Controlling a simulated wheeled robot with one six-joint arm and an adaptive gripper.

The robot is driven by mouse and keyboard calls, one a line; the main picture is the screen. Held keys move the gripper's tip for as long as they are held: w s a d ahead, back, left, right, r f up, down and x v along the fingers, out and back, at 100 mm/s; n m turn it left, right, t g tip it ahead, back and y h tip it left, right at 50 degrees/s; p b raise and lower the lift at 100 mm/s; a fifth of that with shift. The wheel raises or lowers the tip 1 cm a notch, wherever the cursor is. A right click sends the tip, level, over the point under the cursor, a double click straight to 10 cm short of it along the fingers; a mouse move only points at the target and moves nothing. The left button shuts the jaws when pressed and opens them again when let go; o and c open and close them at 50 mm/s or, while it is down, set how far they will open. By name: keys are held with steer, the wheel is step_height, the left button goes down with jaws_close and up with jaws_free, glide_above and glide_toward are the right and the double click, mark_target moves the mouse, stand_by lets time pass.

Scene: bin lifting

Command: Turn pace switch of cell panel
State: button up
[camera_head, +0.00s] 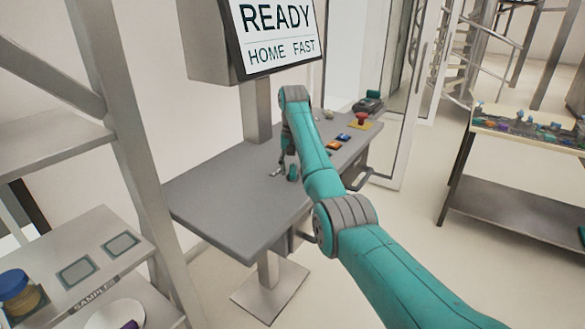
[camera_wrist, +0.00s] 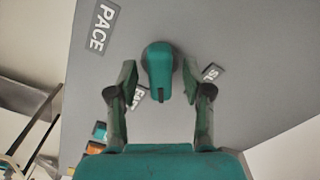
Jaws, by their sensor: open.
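The pace switch (camera_wrist: 160,68) is a teal knob with a pointed end, on the grey cell panel (camera_wrist: 225,30). In the wrist view its pointer aims down the picture, just right of a label ending in "ST", partly hidden. A label starting "SL" is partly hidden behind the right finger. The "PACE" label (camera_wrist: 103,27) lies at upper left. My gripper (camera_wrist: 160,82) is open, one finger on each side of the knob, with gaps visible. In the head view my gripper (camera_head: 288,174) is low over the panel top (camera_head: 225,205), and the knob is hard to make out.
The panel's screen (camera_head: 275,35) reads "READY", "HOME FAST". A red button (camera_head: 361,118) and blue and orange buttons sit farther along the panel. A shelf (camera_head: 80,262) stands at left, a workbench (camera_head: 510,200) at right. Floor between panel and workbench is clear.

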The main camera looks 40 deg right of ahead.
steer(key=shift+c, duration=0.3)
jaws_close()
steer(key=n, duration=0.5)
steer(key=shift+n, duration=0.3)
steer(key=n, duration=0.5)
steer(key=shift+n, duration=0.3)
